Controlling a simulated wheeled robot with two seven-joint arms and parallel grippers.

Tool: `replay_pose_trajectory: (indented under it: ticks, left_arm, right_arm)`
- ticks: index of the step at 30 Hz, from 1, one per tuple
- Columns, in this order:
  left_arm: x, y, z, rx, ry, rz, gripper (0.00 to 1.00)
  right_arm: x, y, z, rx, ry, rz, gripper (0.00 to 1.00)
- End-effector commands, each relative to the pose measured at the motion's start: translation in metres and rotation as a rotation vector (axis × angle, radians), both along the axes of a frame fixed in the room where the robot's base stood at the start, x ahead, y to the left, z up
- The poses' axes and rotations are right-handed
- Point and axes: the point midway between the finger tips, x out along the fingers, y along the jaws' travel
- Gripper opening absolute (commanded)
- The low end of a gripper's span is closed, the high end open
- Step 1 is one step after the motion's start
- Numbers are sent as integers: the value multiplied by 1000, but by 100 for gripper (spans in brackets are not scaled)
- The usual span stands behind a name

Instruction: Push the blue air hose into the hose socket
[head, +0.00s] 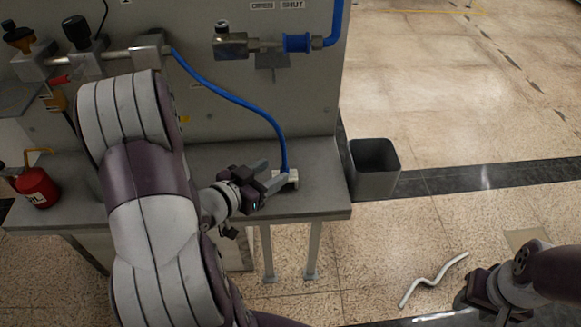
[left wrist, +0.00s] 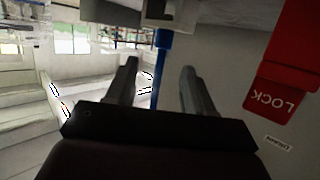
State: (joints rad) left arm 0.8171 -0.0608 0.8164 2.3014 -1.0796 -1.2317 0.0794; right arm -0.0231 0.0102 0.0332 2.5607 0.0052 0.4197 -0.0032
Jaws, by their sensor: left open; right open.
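The blue air hose (head: 245,103) runs from the fittings on the panel down to the bench. Its lower end meets a small pale block (head: 291,180) near the bench's front edge. In the left wrist view the hose (left wrist: 155,85) passes between my fingers, and its thicker blue end is up against a pale block (left wrist: 168,12). I cannot tell how deep it sits or whether this block is the hose socket. My left gripper (head: 276,179) is open beside the hose end; its fingers (left wrist: 160,82) stand apart around the hose. My right gripper (head: 482,298) is open, low at the right, away from the bench.
A metal valve (head: 230,45) with a blue collar and pipe is on the panel (head: 320,100). A red canister (head: 38,188) stands on the bench (head: 325,180) at left. A grey bin (head: 375,168) is right of the bench. A pale bent strip (head: 432,281) lies on the floor.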

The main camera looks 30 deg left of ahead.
Motion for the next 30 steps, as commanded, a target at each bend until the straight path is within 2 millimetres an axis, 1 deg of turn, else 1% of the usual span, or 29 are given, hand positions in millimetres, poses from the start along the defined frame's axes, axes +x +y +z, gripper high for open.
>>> replay_pose_trajectory:
  ticks: [1,7,13,16,21,22,23,24,26,27,30]
  left_arm:
    - [8,-3,-3,0,1,-4,52]
    - [28,-7,-9,1,1,-2,52]
    - [61,-15,-22,1,2,-1,52]
    - [68,-16,-23,1,1,1,52]
    - [68,-15,-24,1,1,3,52]
    - [68,-15,-24,1,1,3,49]
    - [68,-15,-24,1,1,3,40]
    - [68,-15,-24,2,1,3,26]
    - [68,-15,-24,2,2,3,7]
    - [68,-15,-24,2,2,3,0]
    - [68,-15,-24,2,2,3,0]
  right_arm:
    - [0,0,-1,0,0,0,43]
    - [0,0,-1,0,0,0,43]
    - [0,0,0,0,0,0,43]
    - [0,0,0,0,0,0,43]
    - [0,0,0,0,0,0,43]
    - [0,0,0,0,0,0,43]
    - [0,0,0,0,0,0,43]
    - [0,0,0,0,0,0,43]
    - [0,0,0,0,0,0,43]
    - [0,0,0,0,0,0,43]
    - [0,0,0,0,0,0,43]
